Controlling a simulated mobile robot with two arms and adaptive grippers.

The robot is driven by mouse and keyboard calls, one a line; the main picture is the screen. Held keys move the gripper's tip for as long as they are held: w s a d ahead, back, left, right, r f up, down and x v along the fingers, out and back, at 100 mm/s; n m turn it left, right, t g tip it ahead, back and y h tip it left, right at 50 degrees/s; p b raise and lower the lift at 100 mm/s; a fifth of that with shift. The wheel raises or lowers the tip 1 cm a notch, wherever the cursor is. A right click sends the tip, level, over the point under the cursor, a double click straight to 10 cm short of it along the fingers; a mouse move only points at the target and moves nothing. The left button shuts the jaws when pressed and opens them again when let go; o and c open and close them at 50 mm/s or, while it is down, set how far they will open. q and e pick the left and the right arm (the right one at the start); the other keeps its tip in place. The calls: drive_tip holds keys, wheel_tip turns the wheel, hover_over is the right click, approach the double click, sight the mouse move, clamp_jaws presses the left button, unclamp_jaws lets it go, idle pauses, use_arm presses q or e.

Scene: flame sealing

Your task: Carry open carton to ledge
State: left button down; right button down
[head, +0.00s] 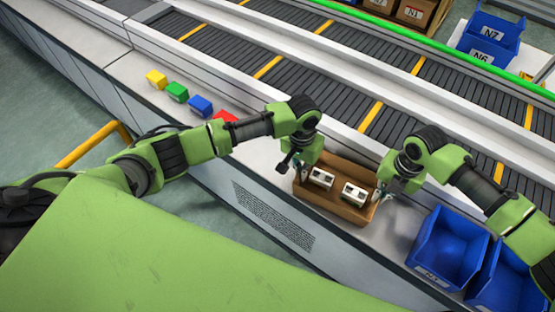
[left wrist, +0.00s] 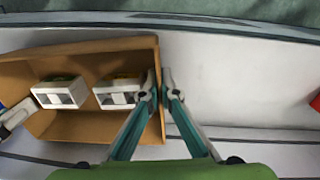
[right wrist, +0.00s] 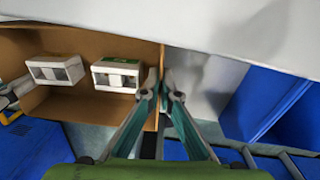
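The open brown carton (head: 352,212) is at the ledge (head: 262,155) beside the conveyor, with its top open. Two white box-like items with dark openings sit inside, a left one (head: 321,179) and a right one (head: 354,194). My left gripper (left wrist: 159,82) has one finger on each side of a carton end wall (left wrist: 158,118) and is shut on it. My right gripper (right wrist: 159,84) grips the opposite end wall the same way. The carton looks roughly level. I cannot tell whether its bottom touches the surface below.
Yellow (head: 156,80), green (head: 177,92), blue (head: 200,106) and red (head: 226,117) blocks line the ledge to the left. Blue bins (head: 446,248) stand at right, close to my right arm. The roller conveyor (head: 330,82) runs behind. More bins (head: 491,36) stand beyond it.

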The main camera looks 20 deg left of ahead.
use_arm(q)
drive_tip(key=shift+a+f, duration=0.15)
drive_tip(key=shift+f, duration=0.3)
use_arm(e)
drive_tip(key=shift+d+f, duration=0.15)
drive_tip(key=shift+f, duration=0.35)
use_arm(q)
drive_tip(key=c, duration=2.4)
unclamp_jaws()
drive_tip(key=shift+r, duration=0.15)
use_arm(e)
drive_tip(key=c, duration=2.4)
unclamp_jaws()
drive_tip(key=shift+r, duration=0.2)
use_arm(q)
drive_tip(key=shift+o, duration=0.6)
use_arm(e)
drive_tip(key=shift+o, duration=0.6)
drive_tip(key=shift+r, duration=0.1)
use_arm(q)
wheel_tip(320, 180, up, 12)
drive_tip(key=shift+a, duration=0.25)
use_arm(e)
wheel_tip(320, 180, up, 12)
drive_tip(key=shift+d, duration=0.2)
drive_tip(key=shift+s, duration=0.1)
